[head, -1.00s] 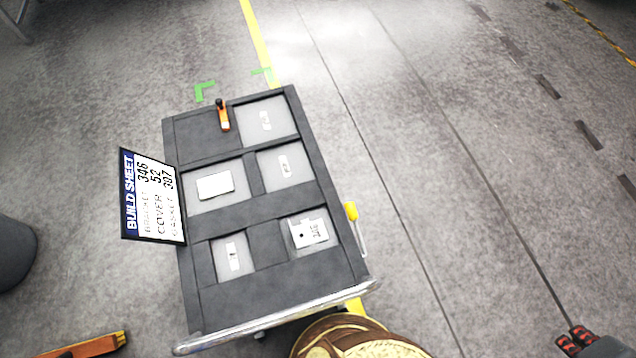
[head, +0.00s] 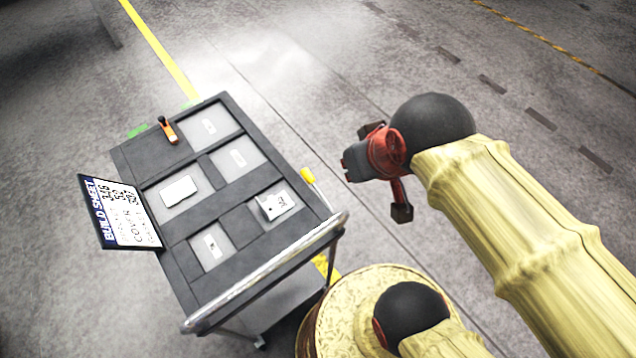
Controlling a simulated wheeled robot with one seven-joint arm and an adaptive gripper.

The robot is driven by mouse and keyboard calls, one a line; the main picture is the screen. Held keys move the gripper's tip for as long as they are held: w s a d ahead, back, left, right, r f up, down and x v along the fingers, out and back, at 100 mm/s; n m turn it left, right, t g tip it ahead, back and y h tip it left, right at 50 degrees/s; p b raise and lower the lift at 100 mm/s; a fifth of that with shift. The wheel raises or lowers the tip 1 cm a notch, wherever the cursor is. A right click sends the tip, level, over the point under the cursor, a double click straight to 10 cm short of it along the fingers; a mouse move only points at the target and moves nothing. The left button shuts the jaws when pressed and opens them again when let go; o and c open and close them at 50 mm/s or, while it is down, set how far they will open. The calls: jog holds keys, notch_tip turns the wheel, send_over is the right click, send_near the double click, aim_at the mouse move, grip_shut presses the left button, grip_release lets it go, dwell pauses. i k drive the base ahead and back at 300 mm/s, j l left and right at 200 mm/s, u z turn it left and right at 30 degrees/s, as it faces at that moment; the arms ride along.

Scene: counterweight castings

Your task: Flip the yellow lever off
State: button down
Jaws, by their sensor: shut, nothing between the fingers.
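The yellow lever (head: 308,175) is at the right side of the dark grey cart, near its front corner. Its yellow grip shows at the cart's edge, with a thin pale rod running down toward the front. My gripper (head: 354,162), red, grey and black, is in the air to the right of the lever, apart from it. It is shut and empty. My yellow-sleeved arm comes in from the lower right. The lever's mounting is too small to make out.
The cart's top (head: 150,155) has several pale recesses holding a white plate (head: 179,191) and a metal bracket (head: 276,204). An orange and black handle (head: 167,130) stands at the far left. A build sheet (head: 120,212) juts from the left side. The floor right of the cart is open.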

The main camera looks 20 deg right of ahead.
aim_at(308, 176)
jog(key=k, duration=0.55)
jog(key=k+l, duration=0.15)
jog(key=k, duration=0.4)
